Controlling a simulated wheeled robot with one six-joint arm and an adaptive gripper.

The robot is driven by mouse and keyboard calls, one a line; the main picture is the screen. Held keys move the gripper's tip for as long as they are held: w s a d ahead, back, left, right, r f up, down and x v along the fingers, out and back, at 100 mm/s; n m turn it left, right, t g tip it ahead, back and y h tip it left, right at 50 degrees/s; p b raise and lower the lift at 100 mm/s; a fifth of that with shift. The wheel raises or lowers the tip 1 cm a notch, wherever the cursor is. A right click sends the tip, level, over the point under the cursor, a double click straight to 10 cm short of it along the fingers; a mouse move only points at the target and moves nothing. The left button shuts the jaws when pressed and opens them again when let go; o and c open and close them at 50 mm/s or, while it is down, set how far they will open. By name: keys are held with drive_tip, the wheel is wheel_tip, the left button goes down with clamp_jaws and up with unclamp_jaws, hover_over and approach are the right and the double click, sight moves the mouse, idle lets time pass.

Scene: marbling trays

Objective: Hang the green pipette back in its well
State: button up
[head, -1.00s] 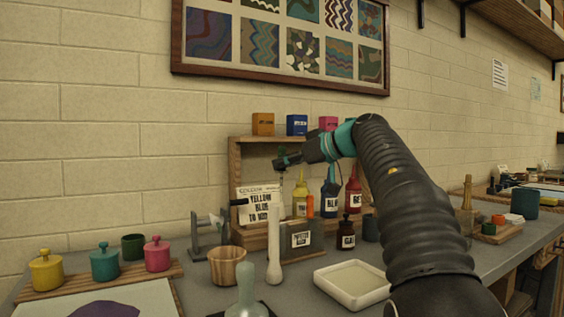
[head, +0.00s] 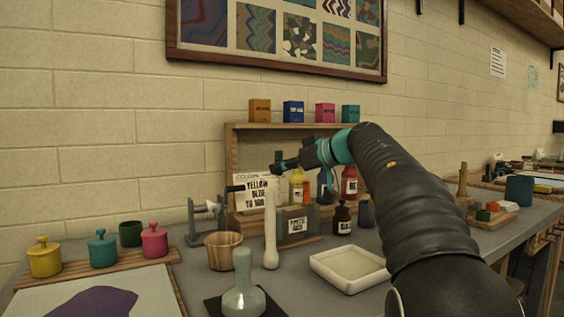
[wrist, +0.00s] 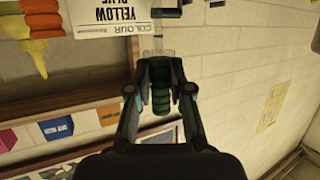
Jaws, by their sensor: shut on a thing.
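My gripper (wrist: 161,88) is shut on the green pipette (wrist: 161,103), whose ribbed green bulb shows between the fingers in the wrist view. Its clear part extends past the fingertips toward the sign. In the head view my gripper (head: 279,167) is in front of the shelf, above the grey rack block labelled as the pipette rack (head: 298,227). An orange-topped pipette (head: 306,191) stands up at the rack. The wells in the rack's top cannot be made out, and the pipette's lower end is hard to see.
A white pestle-like tool (head: 271,230) stands left of the rack, by a wooden cup (head: 223,250). Behind are a colour sign (head: 251,197), bottles (head: 349,184) and a wooden shelf (head: 238,129).

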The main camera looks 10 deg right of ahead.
wheel_tip(320, 180, down, 8)
drive_tip(key=b, duration=0.1)
drive_tip(key=shift+r, duration=0.15)
idle(1.0)
drive_tip(key=o, duration=0.7)
drive_tip(key=shift+s, duration=0.1)
